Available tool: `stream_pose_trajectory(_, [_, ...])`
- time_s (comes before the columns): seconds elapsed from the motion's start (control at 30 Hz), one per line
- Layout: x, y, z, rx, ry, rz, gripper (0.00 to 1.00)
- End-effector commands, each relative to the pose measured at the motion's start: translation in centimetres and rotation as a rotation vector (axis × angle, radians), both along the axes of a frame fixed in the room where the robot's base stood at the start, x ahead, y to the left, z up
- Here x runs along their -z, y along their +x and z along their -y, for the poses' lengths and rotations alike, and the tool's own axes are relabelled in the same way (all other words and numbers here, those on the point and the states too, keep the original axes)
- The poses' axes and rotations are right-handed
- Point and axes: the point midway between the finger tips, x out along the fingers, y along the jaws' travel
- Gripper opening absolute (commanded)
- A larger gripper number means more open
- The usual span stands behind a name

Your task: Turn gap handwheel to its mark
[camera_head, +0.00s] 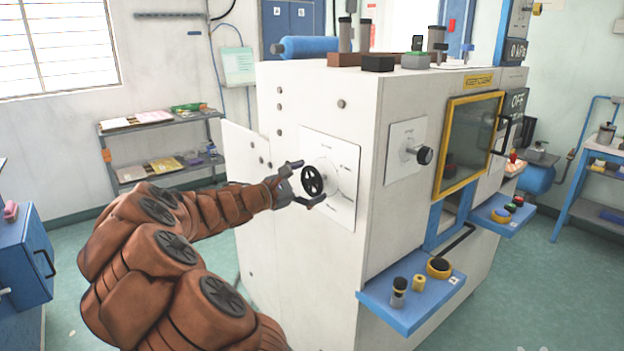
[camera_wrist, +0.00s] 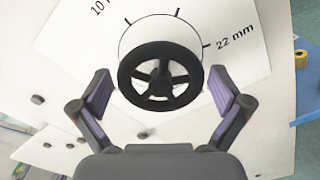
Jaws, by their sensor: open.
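The gap handwheel (camera_head: 312,181) is a black spoked wheel on a white dial plate (camera_head: 346,158) on the machine's left side. In the wrist view the handwheel (camera_wrist: 160,76) sits between my fingers, near the palm end of the picture. Tick marks and the label "22 mm" (camera_wrist: 235,38) show on the plate at the upper right, and a partly cut "10" label shows at the upper left. My gripper (camera_wrist: 162,90) is open, one finger on each side of the wheel, with a visible gap on both sides. In the head view my gripper (camera_head: 302,183) is at the wheel.
A second dial with a black knob (camera_head: 425,155) is on the machine's front face, left of a yellow-framed window (camera_head: 468,144). A blue shelf (camera_head: 412,300) with small knobs juts out below. A wall shelf (camera_head: 160,118) stands at the back left.

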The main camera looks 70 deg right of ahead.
Motion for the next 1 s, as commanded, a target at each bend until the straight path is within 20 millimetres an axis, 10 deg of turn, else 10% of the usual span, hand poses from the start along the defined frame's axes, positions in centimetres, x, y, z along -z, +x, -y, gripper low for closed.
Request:
stream_pose_trajectory(0.37, [0.0, -0.31, 0.42, 0.001, -0.001, 0.001, 1.0])
stream_pose_trajectory(0.8, [0.0, -0.31, 0.39, 0.001, 0.0, 0.001, 0.56])
stream_pose_trajectory(1.0, [0.11, -0.32, 0.39, 0.001, -0.006, 0.01, 0.54])
